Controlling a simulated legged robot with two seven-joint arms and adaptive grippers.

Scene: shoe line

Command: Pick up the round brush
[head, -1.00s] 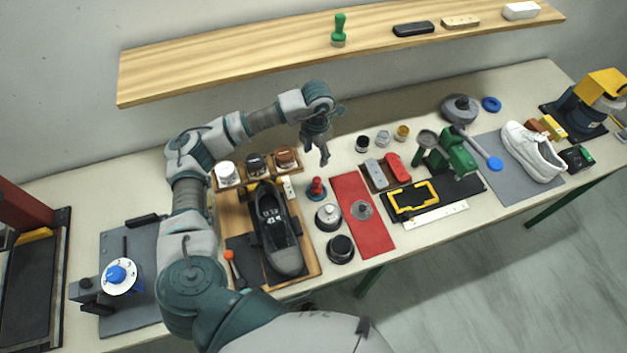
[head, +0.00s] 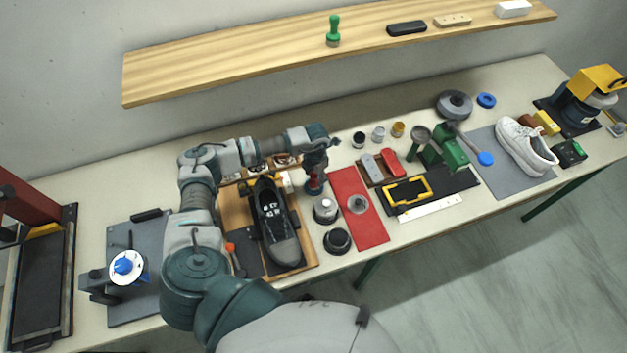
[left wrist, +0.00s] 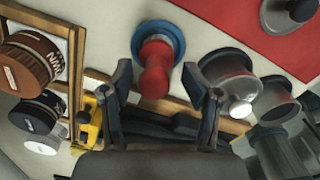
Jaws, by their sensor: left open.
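A round piece with a red handle (left wrist: 154,68) and a blue round base (left wrist: 172,32), which looks like the round brush, stands on the table. In the head view it shows partly as a red and blue spot (head: 314,187) under my left gripper (head: 316,174). In the left wrist view the open fingers of my left gripper (left wrist: 158,78) lie to either side of the red handle, which shows between their tips. I see no grip on it; whether a finger touches it I cannot tell. My right gripper is not in view.
Close by stand a black round pot with a silver knob (head: 325,210), a black pot (head: 338,241) and a red mat (head: 373,232). A wooden tray (head: 236,212) with a black shoe (head: 276,222) lies to the left. A shelf (head: 220,72) runs above the back.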

